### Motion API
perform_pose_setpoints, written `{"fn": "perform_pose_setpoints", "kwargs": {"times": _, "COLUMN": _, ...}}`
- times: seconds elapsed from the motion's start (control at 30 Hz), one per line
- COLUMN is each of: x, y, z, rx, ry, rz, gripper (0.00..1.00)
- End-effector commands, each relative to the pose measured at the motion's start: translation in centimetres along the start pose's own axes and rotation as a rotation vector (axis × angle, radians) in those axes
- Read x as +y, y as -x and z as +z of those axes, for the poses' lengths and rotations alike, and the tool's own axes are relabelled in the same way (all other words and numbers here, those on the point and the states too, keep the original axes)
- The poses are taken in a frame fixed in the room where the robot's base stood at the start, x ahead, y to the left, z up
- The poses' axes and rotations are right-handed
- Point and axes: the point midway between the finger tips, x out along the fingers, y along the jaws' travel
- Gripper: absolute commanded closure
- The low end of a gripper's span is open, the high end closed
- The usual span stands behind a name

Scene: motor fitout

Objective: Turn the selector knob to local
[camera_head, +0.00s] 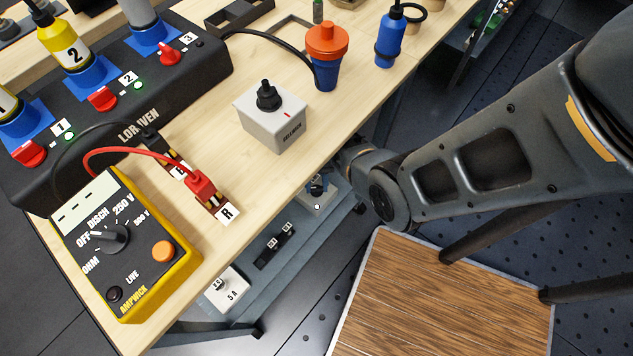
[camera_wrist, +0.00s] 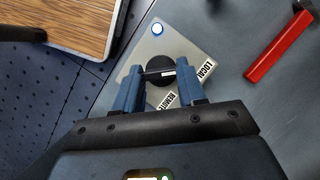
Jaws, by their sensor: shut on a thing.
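The selector knob (camera_wrist: 160,82) is black and round, with a pale line across its grip, on a light grey box (camera_wrist: 192,50). My gripper (camera_wrist: 158,74) has its two blue fingers shut on the knob's grip, one on each side. Two white labels with black letters are on the box, one at its right (camera_wrist: 206,71) and one below the knob (camera_wrist: 167,100); their words are hard to read. A round white lamp with a blue rim (camera_wrist: 157,29) is at the box's corner. In the head view the box (camera_head: 312,205) is on the lower shelf, partly hidden by the table edge and my arm.
The wooden tabletop (camera_head: 235,130) overhangs the shelf. A red bar (camera_wrist: 278,47) lies right of the box. A wood-topped stand (camera_head: 450,300) is near my arm.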

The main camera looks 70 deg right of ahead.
Motion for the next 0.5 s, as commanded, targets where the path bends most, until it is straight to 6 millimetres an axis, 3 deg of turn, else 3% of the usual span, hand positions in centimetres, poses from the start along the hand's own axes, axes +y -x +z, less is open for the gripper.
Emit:
{"fn": "perform_pose_setpoints", "kwargs": {"times": 0.07, "x": 0.0, "y": 0.01, "z": -0.04, "rx": 0.002, "ry": -0.001, "rz": 0.0, "gripper": 0.9}}
{"fn": "perform_pose_setpoints", "kwargs": {"times": 0.1, "x": 0.0, "y": 0.01, "z": -0.05, "rx": 0.002, "ry": -0.001, "rz": 0.0, "gripper": 0.58}}
{"fn": "perform_pose_setpoints", "kwargs": {"times": 0.33, "x": 0.0, "y": 0.0, "z": -0.03, "rx": 0.001, "ry": -0.001, "rz": 0.0, "gripper": 0.36}}
{"fn": "perform_pose_setpoints", "kwargs": {"times": 0.5, "x": 0.0, "y": 0.0, "z": -0.02, "rx": 0.001, "ry": -0.001, "rz": -0.001, "gripper": 0.34}}
